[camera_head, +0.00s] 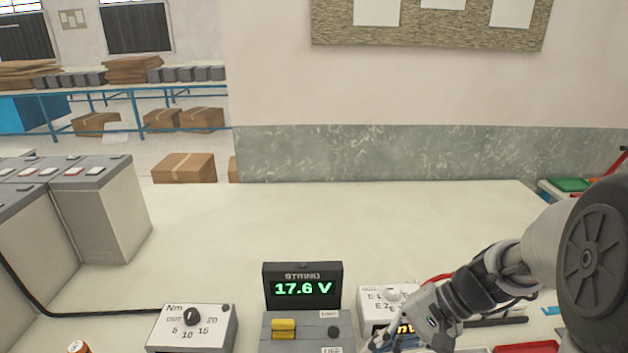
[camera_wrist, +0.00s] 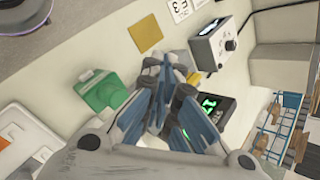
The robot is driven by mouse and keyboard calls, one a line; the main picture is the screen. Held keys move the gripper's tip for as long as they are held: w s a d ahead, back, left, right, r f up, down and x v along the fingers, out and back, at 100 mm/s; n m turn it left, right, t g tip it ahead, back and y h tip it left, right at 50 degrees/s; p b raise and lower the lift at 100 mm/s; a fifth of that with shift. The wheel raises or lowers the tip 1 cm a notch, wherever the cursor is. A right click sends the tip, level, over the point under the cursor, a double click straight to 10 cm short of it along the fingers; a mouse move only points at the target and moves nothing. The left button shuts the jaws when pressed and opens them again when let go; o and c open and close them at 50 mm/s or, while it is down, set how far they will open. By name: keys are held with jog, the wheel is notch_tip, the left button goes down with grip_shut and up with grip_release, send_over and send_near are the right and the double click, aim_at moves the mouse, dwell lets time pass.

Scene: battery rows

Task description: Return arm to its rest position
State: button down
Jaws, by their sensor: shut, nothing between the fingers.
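My arm enters the head view from the right, and my gripper (camera_head: 383,341) is low beside the string meter, partly cut off by the bottom edge. In the wrist view my gripper (camera_wrist: 165,75) shows its blue-grey fingers drawn together with nothing held between them. The string meter (camera_head: 303,288) reads 17.6 V in green. It also shows in the wrist view (camera_wrist: 212,108), just right of the fingers and partly hidden by them.
A torque dial box (camera_head: 192,329) marked Nm stands left of the meter. A white labelled box (camera_head: 385,296) is behind my gripper. Grey battery blocks (camera_head: 105,210) stand at the left. The middle and back of the table (camera_head: 330,220) are clear. A green object (camera_wrist: 104,92) lies near the fingers.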

jog(key=s+d+r+n+t+h, duration=0.1)
jog(key=s+r+n+t+h, duration=0.1)
jog(key=s, duration=0.5)
jog(key=s+d+r+n+t+h, duration=0.1)
jog(key=s+r+n+t+h, duration=0.1)
jog(key=s+r+n+h, duration=0.3)
notch_tip(320, 180, up, 2)
jog(key=s+h, duration=0.1)
jog(key=s, duration=0.1)
jog(key=shift+s+d+r+n+t+h, duration=0.15)
jog(key=shift+s+d+n+t+h, duration=0.15)
jog(key=shift+s+t, duration=0.1)
